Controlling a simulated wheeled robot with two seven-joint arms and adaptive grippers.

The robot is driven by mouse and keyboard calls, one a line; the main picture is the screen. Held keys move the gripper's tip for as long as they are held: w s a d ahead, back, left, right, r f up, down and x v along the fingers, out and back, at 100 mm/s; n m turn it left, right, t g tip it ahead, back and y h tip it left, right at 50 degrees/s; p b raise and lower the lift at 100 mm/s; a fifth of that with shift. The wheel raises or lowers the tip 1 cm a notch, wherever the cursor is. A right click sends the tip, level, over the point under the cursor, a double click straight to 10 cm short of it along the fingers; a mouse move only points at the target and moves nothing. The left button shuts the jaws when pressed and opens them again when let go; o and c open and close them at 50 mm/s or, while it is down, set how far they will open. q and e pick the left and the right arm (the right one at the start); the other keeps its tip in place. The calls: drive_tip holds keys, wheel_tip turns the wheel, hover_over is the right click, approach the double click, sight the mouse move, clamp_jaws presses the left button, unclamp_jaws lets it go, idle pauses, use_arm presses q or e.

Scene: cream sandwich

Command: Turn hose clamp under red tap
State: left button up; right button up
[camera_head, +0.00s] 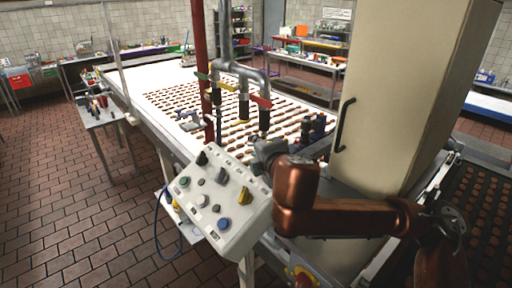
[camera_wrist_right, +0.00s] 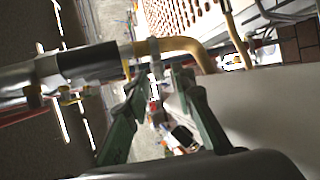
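The red tap handle (camera_head: 261,101) sits on the rightmost branch of the grey pipework in the head view. A black hose section (camera_head: 264,121) hangs below it. The hose clamp is too small to make out in the head view. My right gripper (camera_head: 262,142) is just below that hose, its fingers partly hidden. In the right wrist view, my right gripper (camera_wrist_right: 163,82) has its two green fingers apart, with nothing visibly held between them. A pipe with a black hose section (camera_wrist_right: 95,60) crosses ahead of the fingertips. My left gripper is not in view.
A control panel (camera_head: 222,200) with knobs stands left of my right arm. A tall beige cabinet (camera_head: 385,90) is close on the right. Green (camera_head: 202,76) and yellow (camera_head: 222,87) tap handles sit left of the red one. A conveyor (camera_head: 165,95) with rows of brown biscuits lies behind.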

drive_tip(key=v, duration=1.1)
drive_tip(key=shift+s+d+r, duration=0.1)
drive_tip(key=shift+s+d, duration=0.1)
drive_tip(key=shift+s, duration=0.15)
drive_tip(key=shift+a, duration=0.1)
